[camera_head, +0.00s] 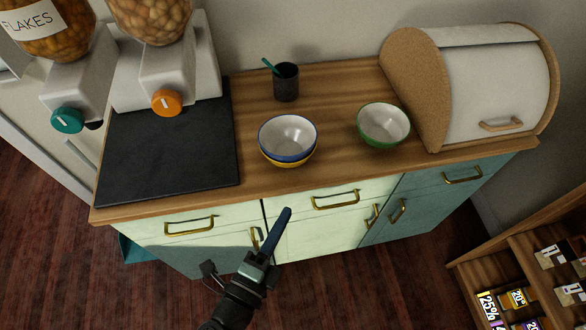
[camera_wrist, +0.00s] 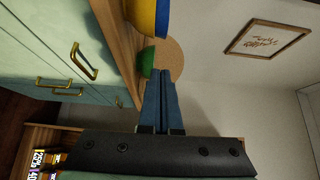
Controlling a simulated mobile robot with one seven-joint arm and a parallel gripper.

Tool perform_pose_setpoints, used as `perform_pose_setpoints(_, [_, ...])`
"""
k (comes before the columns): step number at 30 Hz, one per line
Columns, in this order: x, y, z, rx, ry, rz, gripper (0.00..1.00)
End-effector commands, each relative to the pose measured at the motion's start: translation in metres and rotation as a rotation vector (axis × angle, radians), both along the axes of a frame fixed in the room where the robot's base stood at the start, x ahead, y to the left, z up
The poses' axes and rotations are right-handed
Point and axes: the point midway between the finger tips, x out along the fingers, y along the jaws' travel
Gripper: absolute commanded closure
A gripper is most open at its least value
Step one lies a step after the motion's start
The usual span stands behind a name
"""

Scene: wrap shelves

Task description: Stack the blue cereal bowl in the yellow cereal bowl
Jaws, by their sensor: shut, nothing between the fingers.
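The blue bowl (camera_head: 288,133) sits nested inside the yellow bowl (camera_head: 287,162) on the wooden counter in the head view. Only the lower part of the yellow bowl shows beneath the blue one. In the wrist view the blue bowl (camera_wrist: 164,18) and the yellow bowl (camera_wrist: 142,16) show at the top edge, partly cut off. My gripper (camera_head: 286,211) is shut and empty, in front of the counter's front edge and apart from the bowls. Its two blue fingers lie together in the wrist view (camera_wrist: 162,85).
A green bowl (camera_head: 384,126) stands to the right on the counter (camera_head: 335,92). A dark cup with a teal spoon (camera_head: 286,84) stands behind the bowls. A bread box (camera_head: 492,90) is at the right, cereal dispensers (camera_head: 165,65) and a dark mat (camera_head: 170,150) at the left.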

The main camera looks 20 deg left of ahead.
Motion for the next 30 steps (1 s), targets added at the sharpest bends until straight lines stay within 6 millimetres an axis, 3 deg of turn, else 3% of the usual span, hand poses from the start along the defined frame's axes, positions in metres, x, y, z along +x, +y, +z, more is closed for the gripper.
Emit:
perform_pose_setpoints(12, [0.086,-0.001,0.004,-0.001,-0.005,0.002,1.00])
perform_pose_setpoints(19, [0.104,0.019,0.002,-0.002,-0.003,0.004,1.00])
perform_pose_setpoints(30, [0.110,0.024,0.001,-0.002,-0.002,0.001,1.00])
